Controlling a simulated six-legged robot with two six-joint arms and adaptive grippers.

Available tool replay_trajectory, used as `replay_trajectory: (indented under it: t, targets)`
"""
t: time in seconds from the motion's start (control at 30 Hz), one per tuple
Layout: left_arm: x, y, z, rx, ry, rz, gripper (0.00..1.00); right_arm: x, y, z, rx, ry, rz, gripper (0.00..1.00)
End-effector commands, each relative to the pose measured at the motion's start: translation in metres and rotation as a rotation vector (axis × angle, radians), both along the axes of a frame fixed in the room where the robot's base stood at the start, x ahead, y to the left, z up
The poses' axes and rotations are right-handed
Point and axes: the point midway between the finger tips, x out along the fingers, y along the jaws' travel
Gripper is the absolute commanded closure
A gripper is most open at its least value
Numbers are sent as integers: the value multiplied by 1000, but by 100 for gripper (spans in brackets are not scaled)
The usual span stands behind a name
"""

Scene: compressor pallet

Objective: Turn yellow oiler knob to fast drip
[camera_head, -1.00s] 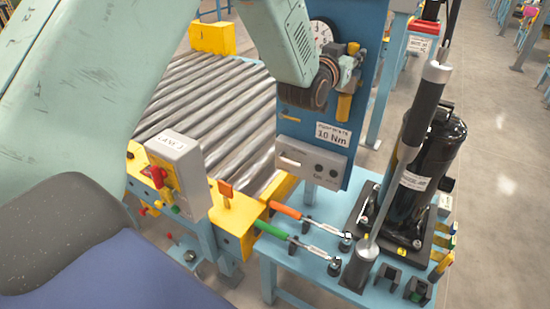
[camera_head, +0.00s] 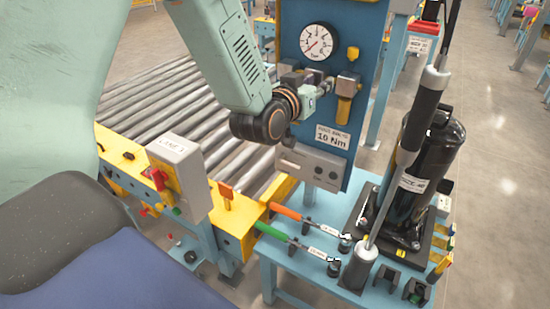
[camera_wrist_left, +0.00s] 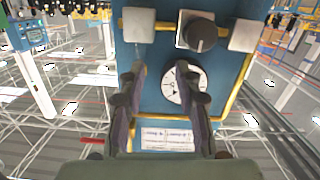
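A blue panel (camera_head: 355,60) carries a round white gauge (camera_head: 318,41). Below it are small metal fittings, with a brass-coloured block (camera_head: 348,84) and a yellow part (camera_head: 344,108) at the right end. I cannot tell whether this yellow part is the oiler knob. My left gripper (camera_head: 314,92) is close to the fittings, left of the yellow part. In the left wrist view, my left gripper (camera_wrist_left: 160,70) is open and empty, its fingers apart before the panel and gauge (camera_wrist_left: 184,88). A black knob (camera_wrist_left: 200,34) shows beyond the fingertips. My right gripper is not in view.
A grey box (camera_head: 312,167) and a "10 Nm" label sit low on the panel. A roller conveyor (camera_head: 165,95) lies left. A black compressor (camera_head: 425,170) stands right on the light-blue table (camera_head: 300,262), near orange and green-handled tools.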

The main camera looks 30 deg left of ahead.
Motion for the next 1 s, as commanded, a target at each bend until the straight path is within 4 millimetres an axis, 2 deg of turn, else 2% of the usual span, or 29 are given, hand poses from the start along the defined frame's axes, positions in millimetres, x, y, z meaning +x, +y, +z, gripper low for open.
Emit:
replay_trajectory:
  t: [0.03, 0.5, 1.0]
  targets:
    - [-5, 1, -6, -8, 28, 13, 66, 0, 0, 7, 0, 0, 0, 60]
    - [-58, 10, -65, -39, 245, 132, 66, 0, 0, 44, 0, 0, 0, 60]
    - [-126, 11, -109, -5, 473, 188, 66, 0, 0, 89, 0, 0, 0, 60]
